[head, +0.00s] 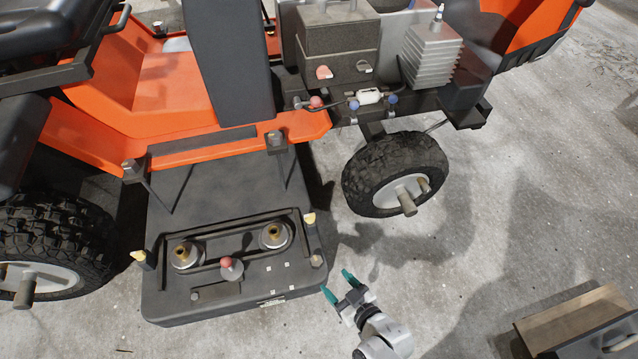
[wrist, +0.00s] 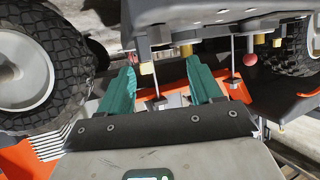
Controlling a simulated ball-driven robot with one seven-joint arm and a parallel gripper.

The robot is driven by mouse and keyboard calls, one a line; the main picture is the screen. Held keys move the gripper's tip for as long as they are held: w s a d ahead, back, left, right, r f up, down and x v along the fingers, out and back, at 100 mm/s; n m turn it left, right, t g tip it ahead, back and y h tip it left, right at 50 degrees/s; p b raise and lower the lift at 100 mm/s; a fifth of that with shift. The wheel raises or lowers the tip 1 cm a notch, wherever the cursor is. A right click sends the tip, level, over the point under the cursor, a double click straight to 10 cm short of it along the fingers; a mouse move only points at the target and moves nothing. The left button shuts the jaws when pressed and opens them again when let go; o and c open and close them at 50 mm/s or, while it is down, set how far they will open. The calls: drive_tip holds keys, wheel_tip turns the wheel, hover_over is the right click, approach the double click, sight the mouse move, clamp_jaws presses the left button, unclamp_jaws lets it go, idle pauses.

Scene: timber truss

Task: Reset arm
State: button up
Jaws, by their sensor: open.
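My gripper (head: 338,286) has teal fingers and is at the lower middle of the head view, low over the concrete floor. It is just right of the front right corner of the black mower deck (head: 200,308). In the wrist view, my gripper (wrist: 163,82) shows both teal fingers spread apart with nothing between them. The mower deck (wrist: 200,22) shows upside down beyond the fingertips. The gripper is open and empty, and I see no contact with the deck.
An orange ride-on mower (head: 160,85) fills the upper left. Its right wheel (head: 395,174) stands above my gripper, its left wheel (head: 45,245) at the far left. A wooden box (head: 575,322) is at the lower right. Concrete floor between wheel and box is clear.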

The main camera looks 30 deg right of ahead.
drive_tip(key=shift+w, duration=0.1)
wheel_tip(320, 180, up, 6)
drive_tip(key=a+n+g+y, duration=0.2)
drive_tip(key=g, duration=0.3)
drive_tip(key=s+d+r+m+g+h, duration=0.3)
drive_tip(key=s+d+r+g, duration=0.5)
drive_tip(key=s+r, duration=0.5)
wheel_tip(320, 180, up, 32)
drive_tip(key=d+p, duration=0.1)
drive_tip(key=p, duration=3)
drive_tip(key=shift+d+t+p, duration=0.15)
drive_tip(key=shift+t+p, duration=0.15)
drive_tip(key=shift+s, duration=0.1)
